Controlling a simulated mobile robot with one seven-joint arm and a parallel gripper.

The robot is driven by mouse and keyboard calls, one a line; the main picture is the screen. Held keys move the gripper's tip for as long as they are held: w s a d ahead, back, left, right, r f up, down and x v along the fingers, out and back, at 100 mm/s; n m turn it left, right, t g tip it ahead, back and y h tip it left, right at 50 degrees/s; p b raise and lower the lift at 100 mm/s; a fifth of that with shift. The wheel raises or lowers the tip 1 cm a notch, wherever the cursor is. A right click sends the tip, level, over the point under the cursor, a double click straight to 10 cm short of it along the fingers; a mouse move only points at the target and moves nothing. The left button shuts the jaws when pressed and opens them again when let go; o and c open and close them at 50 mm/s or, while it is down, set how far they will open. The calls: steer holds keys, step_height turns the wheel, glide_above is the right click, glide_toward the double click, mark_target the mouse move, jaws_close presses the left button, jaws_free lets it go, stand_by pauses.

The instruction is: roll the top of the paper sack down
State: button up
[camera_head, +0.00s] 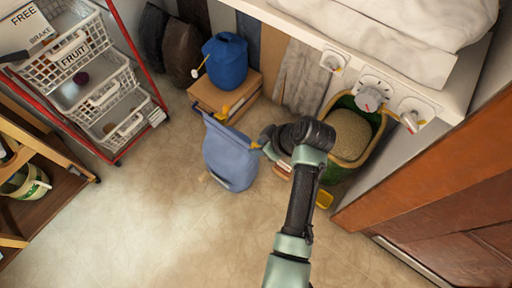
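A blue-grey, sack-like bag (231,158) stands tilted on the floor near the middle of the head view; I take it to be the paper sack. Its narrow top edge slants from upper left to right, with small yellow parts near both ends. My gripper (267,142) is just right of the bag's top right corner, close to the yellow part there. I cannot tell whether they touch. The fingers are small and dark, so whether they are open or shut is unclear.
A green container of tan grain (350,135) stands right of my arm under the counter. A rack of white baskets (105,100) is left. Floor is clear at front left.

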jaws_close()
steer(key=shift+s+a+f+p, duration=0.1)
steer(key=shift+s+a+p, duration=0.25)
steer(key=shift+s+p, duration=0.2)
